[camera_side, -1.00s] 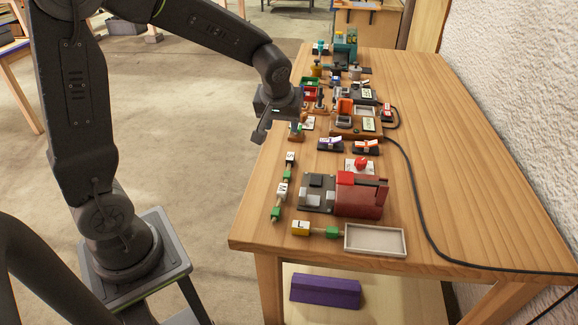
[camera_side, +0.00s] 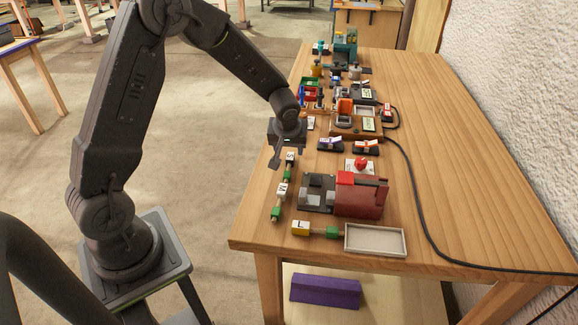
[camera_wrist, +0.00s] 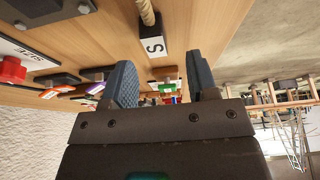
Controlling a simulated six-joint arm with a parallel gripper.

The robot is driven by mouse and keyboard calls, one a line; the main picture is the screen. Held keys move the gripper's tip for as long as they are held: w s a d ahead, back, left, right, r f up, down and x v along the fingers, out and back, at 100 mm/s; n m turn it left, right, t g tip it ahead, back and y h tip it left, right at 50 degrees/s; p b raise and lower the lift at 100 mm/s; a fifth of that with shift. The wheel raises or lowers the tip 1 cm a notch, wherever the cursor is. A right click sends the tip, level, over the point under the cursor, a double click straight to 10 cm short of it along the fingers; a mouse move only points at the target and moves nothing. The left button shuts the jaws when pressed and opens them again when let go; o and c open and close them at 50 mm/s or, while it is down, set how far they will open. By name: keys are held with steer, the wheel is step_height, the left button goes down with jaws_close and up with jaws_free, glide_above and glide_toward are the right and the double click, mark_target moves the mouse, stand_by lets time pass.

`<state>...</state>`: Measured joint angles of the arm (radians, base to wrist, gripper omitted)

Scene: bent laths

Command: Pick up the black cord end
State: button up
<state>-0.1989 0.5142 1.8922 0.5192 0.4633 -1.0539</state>
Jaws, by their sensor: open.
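The black cord end (camera_side: 290,158) lies near the left edge of the wooden table, its white face marked S. A pale cord joins it to a green end (camera_side: 287,175). In the wrist view, the black cord end (camera_wrist: 154,46) lies past the fingertips, roughly in line with the gap between them, with its cord running toward the top edge. My gripper (camera_side: 278,155) is open and empty, right beside the black cord end. In the wrist view its two blue-grey fingers (camera_wrist: 163,80) are apart. The side view does not clearly show the height gap.
A white M cord end (camera_side: 283,190) and a yellow L cord end (camera_side: 301,228) lie nearer the camera. A red and grey device (camera_side: 360,196) and a shallow tray (camera_side: 375,252) stand to the right. Switches (camera_side: 365,146) and other devices crowd behind. The table's right side is mostly clear.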

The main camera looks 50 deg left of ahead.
mark_target(291, 153)
steer(key=x, duration=0.3)
steer(key=shift+w, duration=0.2)
jaws_close()
stand_by(0.3)
